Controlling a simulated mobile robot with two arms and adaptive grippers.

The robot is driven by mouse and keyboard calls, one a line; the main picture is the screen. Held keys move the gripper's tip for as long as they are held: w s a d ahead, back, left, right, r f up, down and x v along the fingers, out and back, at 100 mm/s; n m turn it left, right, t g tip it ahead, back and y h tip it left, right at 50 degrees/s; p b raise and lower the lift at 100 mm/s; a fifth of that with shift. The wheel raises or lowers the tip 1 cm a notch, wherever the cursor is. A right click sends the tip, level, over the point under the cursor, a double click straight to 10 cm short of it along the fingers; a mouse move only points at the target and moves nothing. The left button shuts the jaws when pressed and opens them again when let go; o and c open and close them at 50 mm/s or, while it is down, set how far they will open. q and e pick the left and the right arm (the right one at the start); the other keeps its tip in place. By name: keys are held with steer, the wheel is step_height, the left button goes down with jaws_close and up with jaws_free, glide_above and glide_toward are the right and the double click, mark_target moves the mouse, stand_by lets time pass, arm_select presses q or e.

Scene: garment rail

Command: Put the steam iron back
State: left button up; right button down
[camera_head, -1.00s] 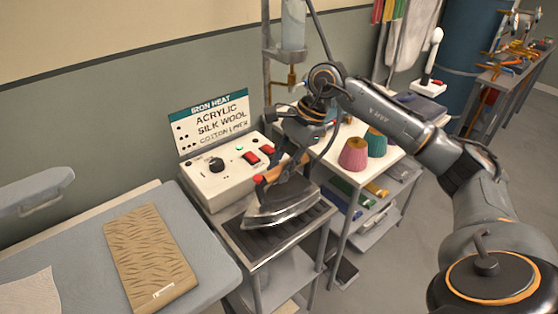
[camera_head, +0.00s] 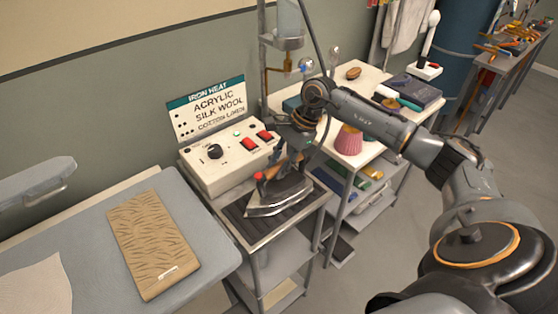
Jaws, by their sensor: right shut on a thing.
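The steam iron (camera_head: 280,194) has a dark body, a bright metal edge and a wooden handle with a red knob. It is over the dark ribbed rest (camera_head: 243,222) on the small metal stand; I cannot tell whether its sole touches the rest. My right gripper (camera_head: 287,163) is shut on the iron's handle from above and behind, and the fingers are partly hidden by the handle and the wrist. My left gripper is not in view.
A white control box (camera_head: 225,160) with red switches stands behind the rest, under an iron heat sign (camera_head: 208,102). An ironing board (camera_head: 200,217) with a patterned tan pad (camera_head: 152,243) is at left.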

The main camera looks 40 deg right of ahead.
steer(key=shift+w+r, duration=0.1)
steer(key=c, duration=1.1)
jaws_free()
steer(key=shift+s, duration=0.2)
steer(key=shift+d+r+b, duration=0.15)
steer(key=shift+r+b, duration=0.1)
steer(key=shift+b, duration=0.05)
steer(key=b+v, duration=0.3)
steer(key=v, duration=0.8)
steer(key=shift+r, duration=0.2)
